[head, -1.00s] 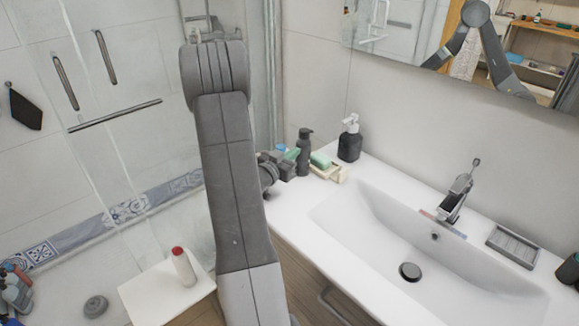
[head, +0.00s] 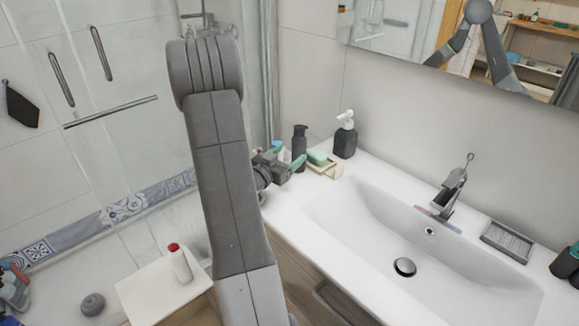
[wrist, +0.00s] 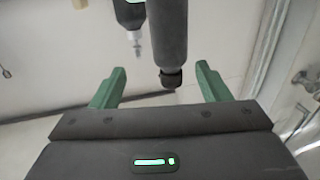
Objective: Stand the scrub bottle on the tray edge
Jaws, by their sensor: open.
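A tall dark grey bottle with a black cap (head: 299,141), likely the scrub bottle, stands upright on the counter's back left corner. My gripper (head: 286,160) is beside it, on its left and near side, its green fingers apart. In the wrist view the bottle (wrist: 168,35) appears upside down, cap downward, lined up between the fingers of my open gripper (wrist: 160,72). I cannot tell how deep it is between them. A small pale tray (head: 334,171) with a green soap bar (head: 317,157) is right of the bottle; whether it is the task's tray is unclear.
A dark pump bottle with a white top (head: 345,138) stands close behind the tray. The sink basin (head: 370,235) and faucet (head: 448,192) are to the right. A white bottle with a red cap (head: 181,264) stands on a white stool (head: 140,290) at lower left.

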